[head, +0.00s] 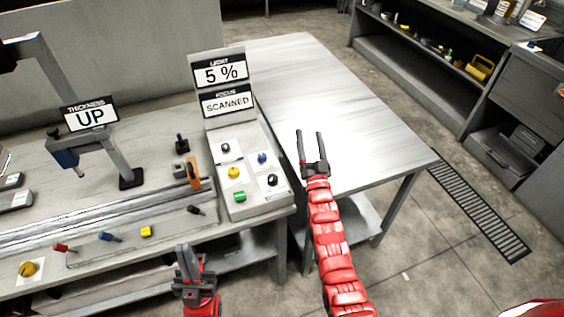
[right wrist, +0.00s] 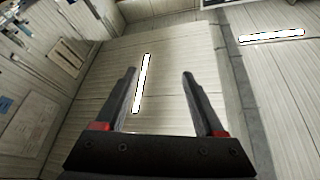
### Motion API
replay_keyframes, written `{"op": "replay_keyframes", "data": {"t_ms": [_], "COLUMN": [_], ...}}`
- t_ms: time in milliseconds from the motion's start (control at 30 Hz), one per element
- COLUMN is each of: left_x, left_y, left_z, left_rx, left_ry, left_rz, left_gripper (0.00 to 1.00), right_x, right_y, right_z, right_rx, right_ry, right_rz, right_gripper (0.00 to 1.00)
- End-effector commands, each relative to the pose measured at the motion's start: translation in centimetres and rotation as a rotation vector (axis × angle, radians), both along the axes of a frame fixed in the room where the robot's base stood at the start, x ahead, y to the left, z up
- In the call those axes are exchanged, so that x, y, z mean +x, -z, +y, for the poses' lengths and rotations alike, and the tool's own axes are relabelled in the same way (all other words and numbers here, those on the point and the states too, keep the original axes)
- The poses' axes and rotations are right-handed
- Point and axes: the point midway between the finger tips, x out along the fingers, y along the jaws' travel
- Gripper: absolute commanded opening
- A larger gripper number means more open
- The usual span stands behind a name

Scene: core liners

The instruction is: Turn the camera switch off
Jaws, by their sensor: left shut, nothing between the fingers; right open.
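A sloped control panel (head: 240,215) stands at the right end of the bench in the head view. It carries several knobs and switches: a black-and-white one (head: 225,147), a blue one (head: 262,157), a yellow one (head: 234,172), a black one (head: 272,180) and a green one (head: 240,196). I cannot read which is the camera switch. My left gripper (head: 186,250) is shut and empty, in front of the bench and below the panel. My right gripper (head: 311,140) is open and empty, right of the panel above the side table; its fingers also show in the right wrist view (right wrist: 160,95).
Displays read "LIGHT 5 %" (head: 221,72) and "FOCUS SCANNED" (head: 226,101) above the panel; a sign reads "THICKNESS UP" (head: 90,116). The bench front holds red (head: 61,247), blue (head: 105,236) and yellow (head: 147,232) controls. The side table (head: 360,130) is bare.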

Motion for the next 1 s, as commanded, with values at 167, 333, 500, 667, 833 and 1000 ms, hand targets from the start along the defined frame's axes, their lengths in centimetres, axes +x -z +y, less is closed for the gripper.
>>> {"op": "replay_keyframes", "data": {"t_ms": [167,333,500,667,833,1000], "left_x": [0.0,0.0,0.0,0.0,0.0,0.0], "left_y": [-0.2,-0.2,-0.3,-0.3,-0.3,-0.3], "left_z": [0.0,0.0,0.0,0.0,0.0,0.0], "left_rx": [0.0,0.0,0.0,0.0,0.0,0.0], "left_ry": [0.0,0.0,0.0,0.0,0.0,0.0], "left_rz": [0.0,0.0,0.0,0.0,0.0,0.0], "left_gripper": [0.0,0.0,0.0,0.0,0.0,0.0], "right_x": [4.7,9.4,13.2,12.3,6.8,-0.4], "right_y": [1.2,2.7,3.9,3.5,0.1,-4.5], "right_z": [1.7,3.8,7.0,9.8,11.5,11.7], "right_rx": [0.055,0.129,0.244,0.355,0.45,0.496], "right_ry": [-0.041,-0.074,-0.08,-0.016,0.134,0.316], "right_rz": [0.175,0.408,0.764,1.144,1.52,1.792], "right_gripper": [0.71,0.71,0.71,0.71,0.71,0.71]}}
